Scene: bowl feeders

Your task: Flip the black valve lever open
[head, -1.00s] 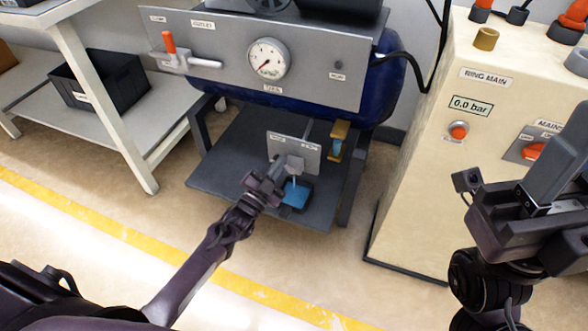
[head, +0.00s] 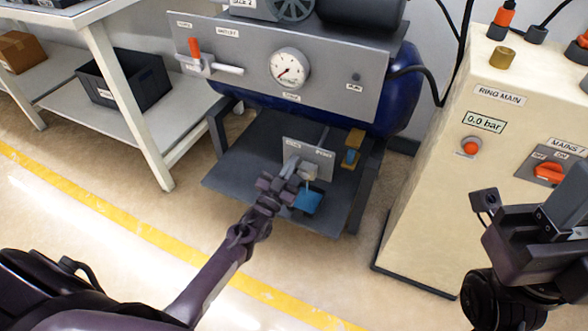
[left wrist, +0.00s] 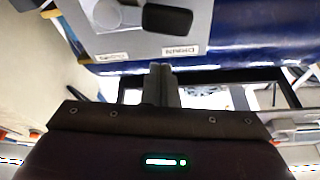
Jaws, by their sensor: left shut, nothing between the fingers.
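The small grey drain plate (head: 322,157) stands upright on the dark lower shelf under the blue tank. In the left wrist view a black lever (left wrist: 167,19) shows at the top, in front of the grey plate and beside a pale round fitting (left wrist: 108,14). My left gripper (head: 290,168) is shut and empty, in front of the left part of the plate; in the head view it hides the lever. In the left wrist view its shut fingers (left wrist: 160,84) are below the lever, apart from it in the picture. My right gripper (head: 528,212) hangs at the right; its jaws are unclear.
A blue tray (head: 308,201) sits below the drain plate, and a brass-coloured fitting with a blue part (head: 353,148) stands to its right. A cream cabinet (head: 425,200) stands at the right.

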